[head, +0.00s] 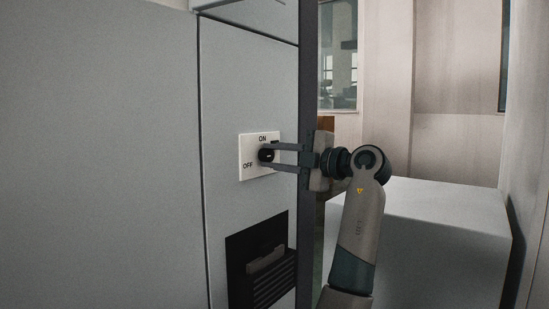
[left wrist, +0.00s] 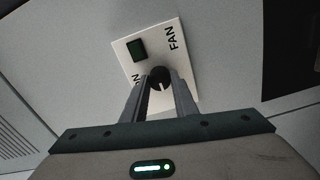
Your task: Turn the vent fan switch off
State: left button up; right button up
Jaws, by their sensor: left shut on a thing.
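The vent fan switch is a round black knob (head: 265,155) on a white plate (head: 246,150) on the grey wall panel. The plate reads ON above the knob and OFF at its lower left. My left gripper (head: 273,156) reaches in from the right, its two fingers shut on the knob. In the left wrist view the knob (left wrist: 160,74) sits between the fingertips, and the plate (left wrist: 155,42) shows the word FAN and a dark green square (left wrist: 137,50). A small light mark shows on the knob; which label it points to I cannot tell. My right gripper is not in view.
A dark upright post (head: 308,60) stands just right of the switch, with my gripper reaching past it. Below the switch is a black slotted recess (head: 240,262). A large pale box (head: 445,240) stands at the right, and a window (head: 338,50) shows behind.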

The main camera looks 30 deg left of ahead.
pick_arm(q)
jog(key=shift+r, duration=0.1)
jog(key=o, duration=1.1)
jog(key=shift+c, duration=0.2)
jog(key=s+d, duration=0.1)
jog(key=d, duration=1.6)
jog(key=shift+s+d+p, duration=0.15)
jog(key=shift+p, duration=0.25)
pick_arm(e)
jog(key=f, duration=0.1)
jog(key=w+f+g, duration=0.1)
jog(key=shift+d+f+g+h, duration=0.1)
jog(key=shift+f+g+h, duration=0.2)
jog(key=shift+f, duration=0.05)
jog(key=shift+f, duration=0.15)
